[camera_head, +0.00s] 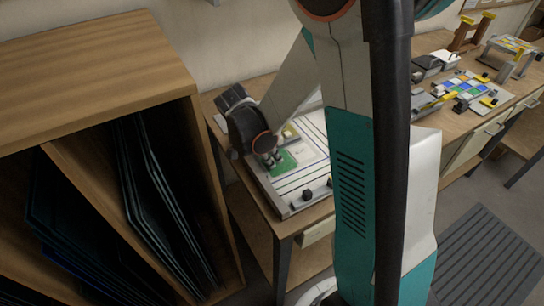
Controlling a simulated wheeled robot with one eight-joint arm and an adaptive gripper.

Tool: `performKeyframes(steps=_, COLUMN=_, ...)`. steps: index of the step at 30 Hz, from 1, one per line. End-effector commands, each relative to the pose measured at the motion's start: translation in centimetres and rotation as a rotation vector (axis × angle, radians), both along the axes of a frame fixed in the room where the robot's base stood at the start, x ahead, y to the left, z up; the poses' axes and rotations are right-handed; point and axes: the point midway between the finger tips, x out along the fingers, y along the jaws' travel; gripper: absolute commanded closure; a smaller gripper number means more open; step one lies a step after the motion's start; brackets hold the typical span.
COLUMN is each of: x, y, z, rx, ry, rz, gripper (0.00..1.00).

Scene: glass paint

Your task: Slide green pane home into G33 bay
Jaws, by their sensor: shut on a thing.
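The green pane (285,162) lies flat, or nearly so, at the left part of a pale board (290,205) on the workbench. My gripper (271,160) points down at the left edge of the green pane and is shut on it. The fingertips are small and dark here, so the exact grip is hard to see. The board has dark parallel strips and pale bays. No G33 label is readable, and I cannot tell whether the pane is seated in a bay. My own arm hides the board's right side.
A wooden rack (95,55) with dark glass sheets (150,200) stands close on the left. Farther right on the bench are a board of coloured panes (462,88) and several wooden and metal fixtures. A grey floor mat (490,260) lies at lower right.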

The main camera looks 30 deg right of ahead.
Motion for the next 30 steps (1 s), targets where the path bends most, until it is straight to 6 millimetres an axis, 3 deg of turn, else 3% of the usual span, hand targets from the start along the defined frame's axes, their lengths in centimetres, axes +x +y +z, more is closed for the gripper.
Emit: performKeyframes(steps=30, x=1.0, y=1.01, z=0.01, rx=0.0, ry=0.0, rz=0.001, gripper=1.0)
